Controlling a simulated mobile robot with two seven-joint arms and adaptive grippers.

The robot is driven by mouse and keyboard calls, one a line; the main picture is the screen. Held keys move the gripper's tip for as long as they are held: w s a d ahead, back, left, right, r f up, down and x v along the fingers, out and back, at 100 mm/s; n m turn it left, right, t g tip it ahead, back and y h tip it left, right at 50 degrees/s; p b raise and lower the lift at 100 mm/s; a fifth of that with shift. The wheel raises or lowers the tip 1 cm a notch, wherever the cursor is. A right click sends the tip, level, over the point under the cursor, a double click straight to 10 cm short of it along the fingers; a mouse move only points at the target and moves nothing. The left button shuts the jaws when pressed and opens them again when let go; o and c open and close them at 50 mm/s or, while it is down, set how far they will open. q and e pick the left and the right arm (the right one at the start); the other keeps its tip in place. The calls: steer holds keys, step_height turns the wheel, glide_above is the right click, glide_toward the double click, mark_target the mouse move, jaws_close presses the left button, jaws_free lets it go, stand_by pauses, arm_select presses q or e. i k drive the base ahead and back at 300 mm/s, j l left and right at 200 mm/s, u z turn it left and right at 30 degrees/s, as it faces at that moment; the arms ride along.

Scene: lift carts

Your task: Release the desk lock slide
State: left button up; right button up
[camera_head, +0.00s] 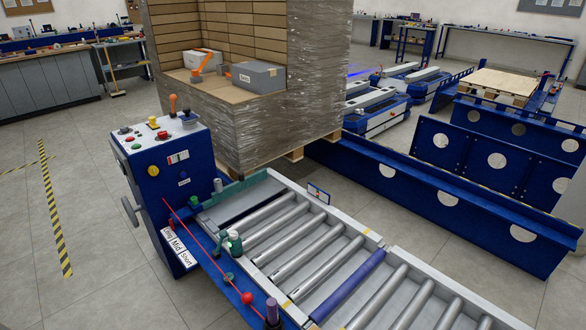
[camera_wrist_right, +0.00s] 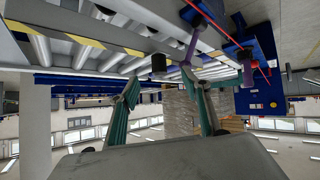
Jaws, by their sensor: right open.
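The blue control desk (camera_head: 170,175) stands left of the roller conveyor in the head view. A thin red rod (camera_head: 205,237) with a red ball (camera_head: 247,298) runs along its side ledge, beside the Long, Mid and Short labels (camera_head: 177,246). A purple knob (camera_head: 271,312) stands near the rod's lower end. I cannot tell which part is the lock slide. My right gripper (camera_wrist_right: 160,82) shows only in the right wrist view, open, its teal fingers apart with nothing held. A purple post (camera_wrist_right: 191,46) shows beyond the right fingertip. My left gripper is out of view.
The roller conveyor (camera_head: 300,235) runs down the right of the desk. Behind it stands a wrapped pallet stack (camera_head: 265,125) with a grey box (camera_head: 258,77). Blue perforated rails (camera_head: 440,195) lie to the right. Floor left of the desk is clear, with striped tape (camera_head: 55,215).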

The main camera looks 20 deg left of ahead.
mark_target(152, 120)
steer(key=u, duration=1.4)
steer(key=i+j+u, duration=0.2)
steer(key=j+u, duration=0.2)
steer(key=i+j+u, duration=0.1)
steer(key=i+j, duration=0.25)
steer(key=i+j+u, duration=0.15)
steer(key=i+j, duration=0.2)
steer(key=i, duration=0.15)
steer(key=i+z, duration=0.2)
steer(key=z, duration=0.3)
steer(key=i+z, duration=0.2)
steer(key=z, duration=0.3)
steer(key=i+z, duration=0.2)
steer(key=z, duration=0.3)
steer(key=i+z, duration=0.2)
steer(key=z, duration=0.15)
steer(key=i+j+z, duration=0.2)
steer(key=z, duration=0.15)
steer(key=i+j+z, duration=0.15)
steer(key=z, duration=0.15)
